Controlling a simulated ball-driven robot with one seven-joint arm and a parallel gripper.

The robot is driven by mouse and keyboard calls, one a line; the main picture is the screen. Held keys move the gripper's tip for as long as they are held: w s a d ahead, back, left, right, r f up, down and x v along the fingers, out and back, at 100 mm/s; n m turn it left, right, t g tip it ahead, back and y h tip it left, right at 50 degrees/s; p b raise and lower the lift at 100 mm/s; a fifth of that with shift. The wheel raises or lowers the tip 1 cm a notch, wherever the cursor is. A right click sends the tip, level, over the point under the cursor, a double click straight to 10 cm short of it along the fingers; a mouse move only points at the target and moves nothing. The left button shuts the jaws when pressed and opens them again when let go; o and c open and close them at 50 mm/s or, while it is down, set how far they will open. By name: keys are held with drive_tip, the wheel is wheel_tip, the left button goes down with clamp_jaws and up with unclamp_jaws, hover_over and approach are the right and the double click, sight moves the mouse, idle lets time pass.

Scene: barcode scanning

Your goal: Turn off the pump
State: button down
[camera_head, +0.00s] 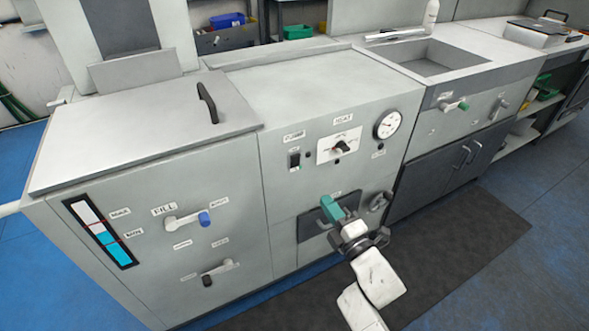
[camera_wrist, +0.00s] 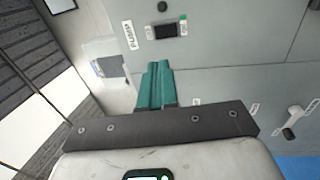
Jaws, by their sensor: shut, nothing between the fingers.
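The pump switch (camera_head: 294,160) is a small dark rocker under a PUMP label (camera_head: 294,135) on the grey cabinet front. In the wrist view, the switch (camera_wrist: 166,31) shows as a dark rectangle with a pale end and a green end, beside its sideways label. Whether it stands on or off, I cannot tell. My gripper (camera_head: 327,203) has teal fingers and is shut and empty. In the head view it is below and right of the switch, in front of a dark panel. In the wrist view its fingertips (camera_wrist: 157,65) appear apart from the switch.
A heat dial (camera_head: 340,147) and a round gauge (camera_head: 389,124) are right of the switch. A blue-tipped fill valve (camera_head: 188,219) and a lower drain-like lever (camera_head: 215,271) are at left. A handle (camera_head: 380,200) sticks out right of my gripper. A sink (camera_head: 430,58) lies farther right.

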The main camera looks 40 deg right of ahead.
sight(296, 158)
drive_tip(key=shift+w, duration=0.1)
drive_tip(key=x, duration=1.3)
drive_tip(key=shift+w+d+r+b, duration=0.1)
drive_tip(key=shift+w+d+b, duration=0.05)
drive_tip(key=shift+w+b, duration=0.2)
drive_tip(key=shift+r, duration=0.1)
drive_tip(key=shift+w+r+p, duration=0.15)
drive_tip(key=shift+r+p, duration=0.2)
drive_tip(key=shift+p, duration=0.9)
drive_tip(key=shift+w+d+r+g+p, duration=0.15)
drive_tip(key=shift+g+p, duration=0.35)
drive_tip(key=shift+p, duration=0.75)
drive_tip(key=shift+w, duration=0.1)
drive_tip(key=shift+f, duration=0.25)
